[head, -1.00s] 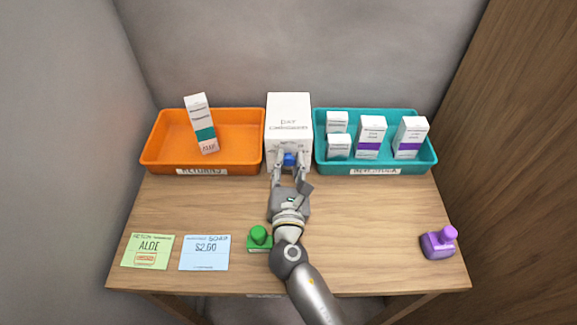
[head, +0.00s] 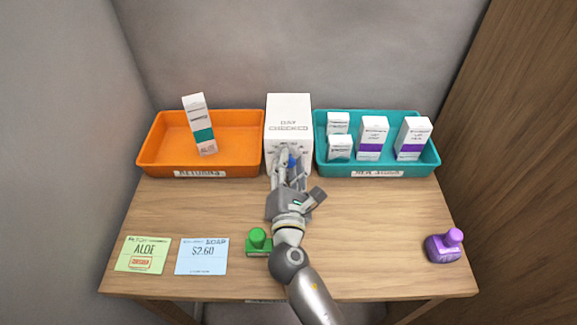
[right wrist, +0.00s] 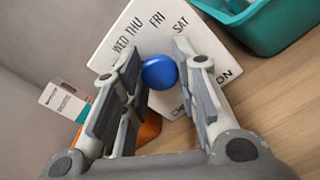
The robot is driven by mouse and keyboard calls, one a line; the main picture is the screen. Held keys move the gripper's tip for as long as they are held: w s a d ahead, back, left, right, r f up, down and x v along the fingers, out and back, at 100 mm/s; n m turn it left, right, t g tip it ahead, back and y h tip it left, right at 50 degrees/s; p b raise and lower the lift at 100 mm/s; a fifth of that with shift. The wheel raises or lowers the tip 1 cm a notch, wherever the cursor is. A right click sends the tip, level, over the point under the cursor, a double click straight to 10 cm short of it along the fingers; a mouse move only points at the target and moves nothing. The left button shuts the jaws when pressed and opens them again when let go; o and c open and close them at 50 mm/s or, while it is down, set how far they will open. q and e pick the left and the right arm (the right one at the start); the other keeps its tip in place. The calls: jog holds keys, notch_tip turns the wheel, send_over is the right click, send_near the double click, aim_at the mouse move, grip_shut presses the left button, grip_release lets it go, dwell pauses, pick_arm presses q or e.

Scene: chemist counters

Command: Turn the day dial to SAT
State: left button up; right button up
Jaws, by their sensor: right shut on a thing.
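The white day box (head: 289,113) stands at the back middle of the table, between two trays. Its blue dial knob (head: 292,160) is on the front face. In the right wrist view the blue knob (right wrist: 159,72) sits between my fingers, with WED, THU, FRI and SAT printed in an arc on the white face (right wrist: 135,30). My right gripper (head: 287,168) is shut on the knob, its wrist rolled to a tilt. It also shows in the right wrist view (right wrist: 157,78). I cannot tell which day the knob points to. My left gripper is not in view.
An orange tray (head: 158,150) with one box (head: 200,120) is left of the day box. A teal tray (head: 427,167) with several boxes is close on its right.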

jog(key=o, duration=1.1)
jog(key=shift+c, duration=0.2)
